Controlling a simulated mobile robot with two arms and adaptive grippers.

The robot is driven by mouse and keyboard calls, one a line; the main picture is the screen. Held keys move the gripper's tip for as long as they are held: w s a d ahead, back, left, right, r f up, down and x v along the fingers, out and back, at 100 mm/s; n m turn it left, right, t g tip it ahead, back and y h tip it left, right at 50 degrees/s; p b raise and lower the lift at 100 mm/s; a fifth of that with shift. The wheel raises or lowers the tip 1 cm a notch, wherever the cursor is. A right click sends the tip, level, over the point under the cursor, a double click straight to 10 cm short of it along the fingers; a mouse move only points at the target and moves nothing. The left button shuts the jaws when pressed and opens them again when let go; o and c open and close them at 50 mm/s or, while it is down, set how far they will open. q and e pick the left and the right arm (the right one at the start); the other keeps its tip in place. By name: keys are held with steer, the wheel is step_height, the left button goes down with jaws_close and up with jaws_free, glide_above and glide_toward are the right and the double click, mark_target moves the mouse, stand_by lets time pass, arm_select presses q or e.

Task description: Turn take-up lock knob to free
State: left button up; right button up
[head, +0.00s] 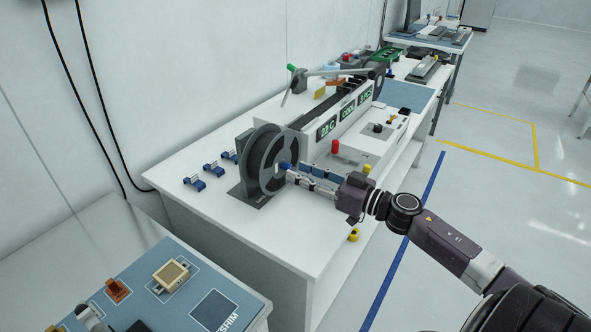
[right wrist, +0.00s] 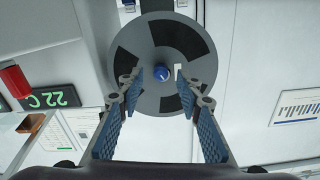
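The take-up lock knob (head: 284,165) is a small blue knob at the centre of the dark grey reel (head: 262,151), which stands upright at the near end of the handler. In the right wrist view the knob (right wrist: 161,72) shows a white mark on its face. My right gripper (head: 297,174) points at the knob from the right. In the right wrist view its fingers (right wrist: 161,82) are apart, one on each side of the knob with gaps between. I cannot tell how far the tips are from it in depth. My left gripper is out of view.
The handler body (head: 345,116) with green displays stands behind the reel. A red cylinder (head: 335,146) is near my right fingers. Several blue clips (head: 212,169) lie left of the reel. A blue mat (head: 185,285) with parts is at the front left. The floor at right is clear.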

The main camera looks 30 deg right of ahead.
steer(key=shift+x, duration=1.05)
jaws_close()
